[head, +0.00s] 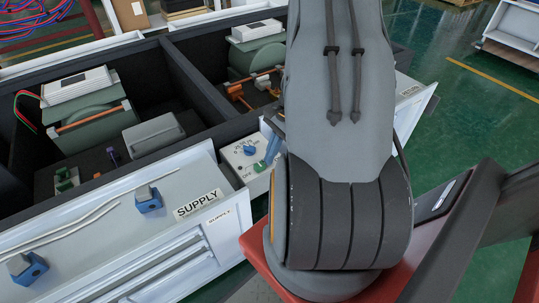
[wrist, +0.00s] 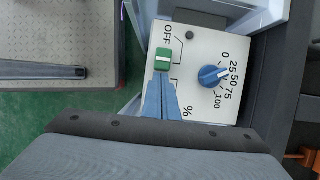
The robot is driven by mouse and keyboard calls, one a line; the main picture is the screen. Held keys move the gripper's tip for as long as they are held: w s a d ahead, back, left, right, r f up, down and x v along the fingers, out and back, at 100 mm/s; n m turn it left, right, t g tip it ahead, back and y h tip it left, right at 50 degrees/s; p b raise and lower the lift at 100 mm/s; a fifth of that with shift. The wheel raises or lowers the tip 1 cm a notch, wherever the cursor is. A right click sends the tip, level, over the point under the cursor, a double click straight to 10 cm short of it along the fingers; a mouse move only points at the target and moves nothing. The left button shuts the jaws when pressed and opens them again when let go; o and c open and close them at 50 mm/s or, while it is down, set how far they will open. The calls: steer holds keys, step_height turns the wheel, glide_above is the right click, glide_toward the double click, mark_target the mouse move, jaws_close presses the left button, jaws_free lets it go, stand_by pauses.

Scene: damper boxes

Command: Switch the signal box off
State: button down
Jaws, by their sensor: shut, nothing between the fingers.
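The signal box is a white panel (wrist: 195,68) in the wrist view, with a green switch (wrist: 163,58) by the OFF mark and a blue dial (wrist: 210,75) with a 0 to 100 scale. Its panel also shows in the head view (head: 236,157), left of my arm. My gripper (wrist: 162,82) is shut and empty, its blue fingers over the panel just below the green switch in the wrist view. I cannot tell whether the tips touch it. The mark opposite OFF is hidden behind the fingers. In the head view my gripper (head: 270,153) is partly hidden by my arm.
Two dark open compartments with damper drives (head: 90,118) and (head: 257,50) lie behind the panel. A white front ledge labelled SUPPLY (head: 199,203) carries blue clamps (head: 148,203).

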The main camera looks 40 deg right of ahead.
steer(key=d, duration=0.3)
steer(key=d+p, duration=0.1)
steer(key=shift+s+d+r, duration=0.15)
steer(key=shift+s+r, duration=0.1)
steer(key=shift+r, duration=0.1)
steer(key=p+v, duration=0.1)
steer(key=v, duration=0.8)
steer(key=shift+r, duration=0.15)
steer(key=s+a+r+n+h+p, duration=0.1)
steer(key=s+a+r+n+p, duration=0.1)
steer(key=a+r+n, duration=0.4)
steer(key=s+a+r+n+h+p, duration=0.2)
steer(key=a+r+n+p, duration=0.3)
steer(key=a+r, duration=0.6)
steer(key=s+a+r+n+h+p, duration=0.1)
steer(key=s+a+r+n+p, duration=0.2)
steer(key=a+r+n, duration=0.5)
steer(key=a+p, duration=0.1)
steer(key=a, duration=0.3)
steer(key=shift+a+r+g, duration=0.25)
steer(key=shift+a+g, duration=0.05)
steer(key=shift+a, duration=0.1)
